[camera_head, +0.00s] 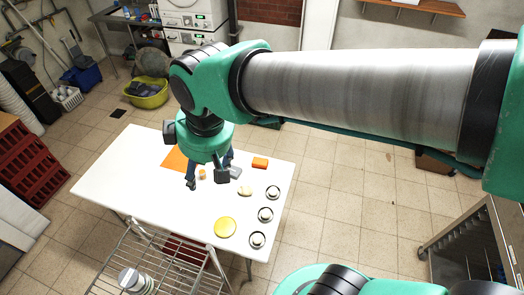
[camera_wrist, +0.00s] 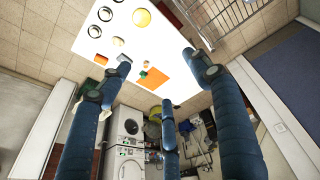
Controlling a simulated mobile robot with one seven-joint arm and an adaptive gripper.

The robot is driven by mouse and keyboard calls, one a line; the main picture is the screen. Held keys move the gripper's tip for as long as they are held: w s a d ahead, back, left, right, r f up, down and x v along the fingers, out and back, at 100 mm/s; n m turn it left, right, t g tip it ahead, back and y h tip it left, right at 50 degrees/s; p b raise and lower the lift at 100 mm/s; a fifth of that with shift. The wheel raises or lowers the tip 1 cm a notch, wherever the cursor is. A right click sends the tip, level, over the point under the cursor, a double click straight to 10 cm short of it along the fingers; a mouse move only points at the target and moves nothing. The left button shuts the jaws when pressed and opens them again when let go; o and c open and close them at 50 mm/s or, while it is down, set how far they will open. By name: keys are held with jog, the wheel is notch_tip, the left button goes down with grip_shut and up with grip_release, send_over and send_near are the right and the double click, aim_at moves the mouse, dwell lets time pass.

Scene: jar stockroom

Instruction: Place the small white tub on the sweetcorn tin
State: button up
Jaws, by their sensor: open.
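My gripper (camera_head: 207,180) is open and empty above the white table; its spread fingers also show in the wrist view (camera_wrist: 157,70). A small orange item with a pale top (camera_head: 202,174) shows between the fingers in the head view. Three round, dark-rimmed items with whitish middles stand along the table's right side: a back one (camera_head: 273,192), a middle one (camera_head: 265,214) and a front one (camera_head: 257,239). A small cream round item (camera_head: 245,191) lies left of them. I cannot tell which of these is the small white tub or the sweetcorn tin; labels are too small to read.
The white table (camera_head: 130,180) also holds a yellow disc (camera_head: 225,227), an orange sheet (camera_head: 176,160), a grey block (camera_head: 235,172) and an orange block (camera_head: 260,163). A wire rack (camera_head: 175,265) stands at the table's front. The table's left part is clear.

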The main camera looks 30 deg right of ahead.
jog(key=s+d+r+m+t, duration=0.1)
jog(key=s+d+m, duration=0.3)
jog(key=d, duration=0.2)
jog(key=s+d+r+m+t+h, duration=0.1)
jog(key=s+d+r+m, duration=0.1)
jog(key=s+d+m, duration=0.2)
jog(key=d, duration=0.3)
jog(key=shift+d+r, duration=0.15)
notch_tip(320, 180, down, 18)
jog(key=b, duration=1.7)
jog(key=shift+r+b, duration=0.2)
jog(key=shift+b, duration=0.1)
